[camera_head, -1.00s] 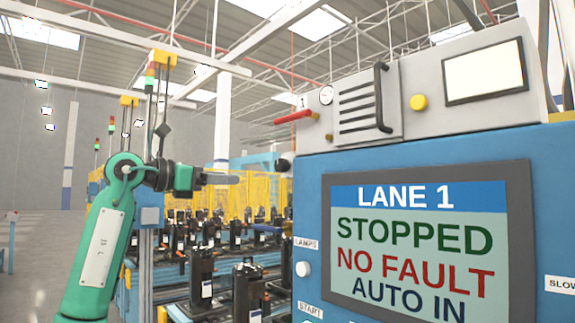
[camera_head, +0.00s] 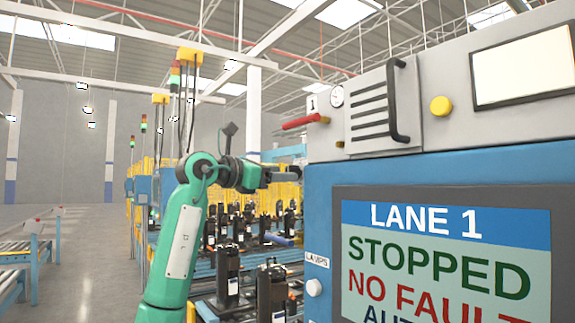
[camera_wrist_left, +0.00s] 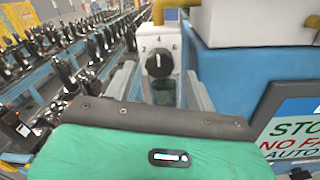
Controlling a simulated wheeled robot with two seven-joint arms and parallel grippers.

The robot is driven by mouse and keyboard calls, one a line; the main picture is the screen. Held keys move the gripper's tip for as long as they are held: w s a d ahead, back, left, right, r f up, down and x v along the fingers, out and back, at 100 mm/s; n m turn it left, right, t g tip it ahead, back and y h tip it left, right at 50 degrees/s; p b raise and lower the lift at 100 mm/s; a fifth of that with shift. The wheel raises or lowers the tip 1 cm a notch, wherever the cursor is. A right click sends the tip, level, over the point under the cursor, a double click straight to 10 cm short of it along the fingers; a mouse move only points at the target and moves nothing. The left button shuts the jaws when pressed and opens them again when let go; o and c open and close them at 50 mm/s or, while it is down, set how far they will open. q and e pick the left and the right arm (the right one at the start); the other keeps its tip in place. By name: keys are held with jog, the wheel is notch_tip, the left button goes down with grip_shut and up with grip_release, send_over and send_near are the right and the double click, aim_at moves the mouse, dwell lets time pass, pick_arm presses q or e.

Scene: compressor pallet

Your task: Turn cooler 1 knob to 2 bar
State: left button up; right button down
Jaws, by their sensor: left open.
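The black cooler knob (camera_wrist_left: 158,63) sits on a pale plate in the left wrist view, with small dark figures above it and a light pointer line standing roughly upright. Its exact setting is too small to read surely. My left gripper (camera_wrist_left: 158,92) is open, one grey finger on each side of the view, with the knob beyond and between the fingertips, apart from them as far as I can tell. In the head view my left gripper (camera_head: 284,176) points right at the left edge of the blue cabinet (camera_head: 322,215); the knob is not clearly visible there.
The cabinet carries a LANE 1 screen (camera_head: 445,262) reading STOPPED, NO FAULT. Above it is a grey unit with a red handle (camera_head: 303,121), a gauge (camera_head: 337,96), a black bar handle (camera_head: 394,100) and a yellow button (camera_head: 440,106). Dark compressors (camera_head: 228,275) stand behind my arm.

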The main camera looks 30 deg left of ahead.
pick_arm(q)
jog(key=x, duration=0.2)
jog(key=shift+w+d+p, duration=0.1)
jog(key=shift+w+p, duration=0.15)
jog(key=shift+p, duration=0.15)
jog(key=shift+s, duration=0.1)
jog(key=c, duration=1)
pick_arm(e)
jog(key=shift+d+r, duration=0.5)
jog(key=shift+r, duration=0.25)
